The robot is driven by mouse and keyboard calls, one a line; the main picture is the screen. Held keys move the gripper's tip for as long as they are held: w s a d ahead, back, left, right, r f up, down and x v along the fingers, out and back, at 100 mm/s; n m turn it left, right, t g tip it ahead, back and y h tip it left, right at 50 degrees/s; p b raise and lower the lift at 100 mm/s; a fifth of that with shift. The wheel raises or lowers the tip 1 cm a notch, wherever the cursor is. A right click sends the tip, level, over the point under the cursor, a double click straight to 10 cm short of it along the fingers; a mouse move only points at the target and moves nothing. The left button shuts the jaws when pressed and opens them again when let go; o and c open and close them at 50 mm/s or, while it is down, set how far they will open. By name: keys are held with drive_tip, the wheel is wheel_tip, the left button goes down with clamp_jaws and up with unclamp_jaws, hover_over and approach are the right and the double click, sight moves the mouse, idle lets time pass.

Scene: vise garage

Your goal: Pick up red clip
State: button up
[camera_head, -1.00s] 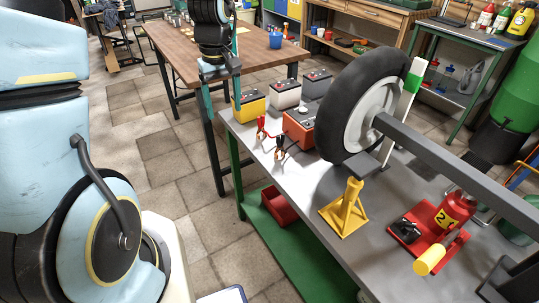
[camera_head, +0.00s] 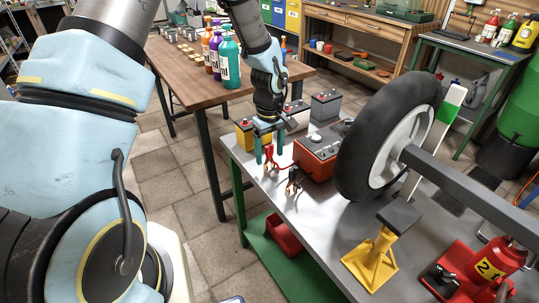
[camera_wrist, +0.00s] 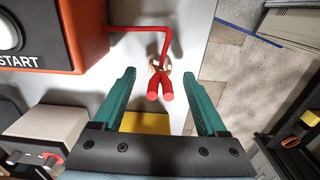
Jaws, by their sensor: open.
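The red clip (camera_wrist: 158,82) shows in the wrist view, its two red handles pointing toward my gripper and its metal jaws on the far side. A red cable runs from it to the orange-red box. In the head view the red clip (camera_head: 269,158) hangs or stands at the left of that box; its exact support is hard to tell. My gripper (camera_wrist: 158,85) is open, with its teal fingers on either side of the handles and a gap to each. In the head view my gripper (camera_head: 269,156) reaches down over the clip. The clip is not gripped.
The orange-red box (camera_head: 318,157) stands right of my gripper. A black clip (camera_head: 294,180) is just beside it. Several batteries, including a yellow one (camera_head: 245,135), stand behind. A wheel (camera_head: 388,135) and a yellow stand (camera_head: 371,262) occupy the grey bench (camera_head: 300,225). Bottles (camera_head: 229,62) stand on the wooden table.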

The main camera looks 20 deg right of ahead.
drive_tip(key=shift+f, duration=0.9)
clamp_jaws()
